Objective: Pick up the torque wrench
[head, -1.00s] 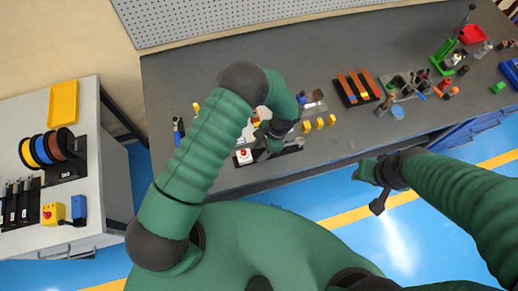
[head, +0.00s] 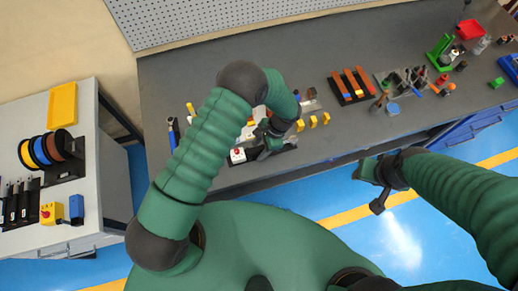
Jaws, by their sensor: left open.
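My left gripper (head: 268,136) is open over the front part of the grey workbench, close to a small white and red device (head: 238,155). My own forearm hides part of this area. A slim dark tool with a blue part (head: 173,133) lies at the bench's left end, left of my arm. It may be the torque wrench, but it is too small to be sure. It is apart from the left gripper. My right gripper (head: 372,188) hangs in front of the bench edge over the blue floor. Its jaws are too unclear to read.
Yellow blocks (head: 313,121) stand right of the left gripper. A rack with orange bars (head: 352,85) and a tool tray (head: 400,80) are farther right. A pegboard (head: 220,20) is behind the bench. A side table (head: 90,190) with cable spools stands left.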

